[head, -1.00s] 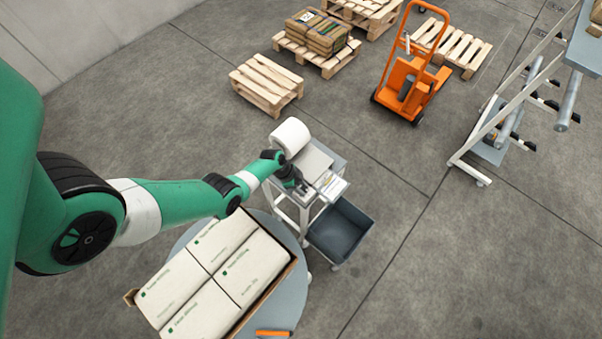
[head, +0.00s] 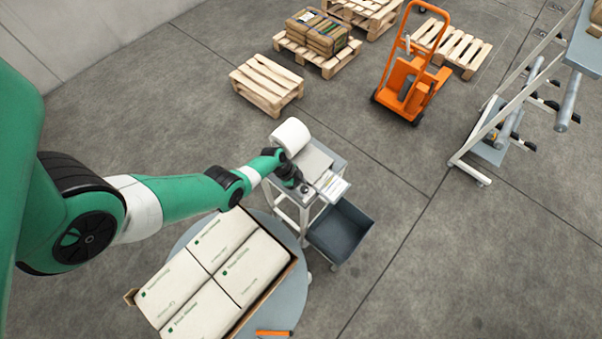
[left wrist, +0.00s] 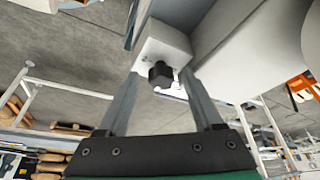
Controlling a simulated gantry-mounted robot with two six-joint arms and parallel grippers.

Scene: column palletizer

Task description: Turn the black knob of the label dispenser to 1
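The label dispenser (head: 316,160) is a grey-white machine with a white roll (head: 290,136), standing on a small cart. In the left wrist view, its black knob (left wrist: 160,73) sticks out from a white block (left wrist: 165,42). My left gripper (head: 302,187) is at the dispenser's near side in the head view. In the left wrist view, my left gripper (left wrist: 160,76) is open, with the knob between its fingertips and a visible gap on each side. My right gripper is not in view.
An open carton (head: 290,268) of white packages stands on a round grey table (head: 288,310) close below my left arm. A dark grey bin (head: 340,232) is beside the cart. Pallets (head: 266,84) and an orange hand truck (head: 405,85) stand farther back on open floor.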

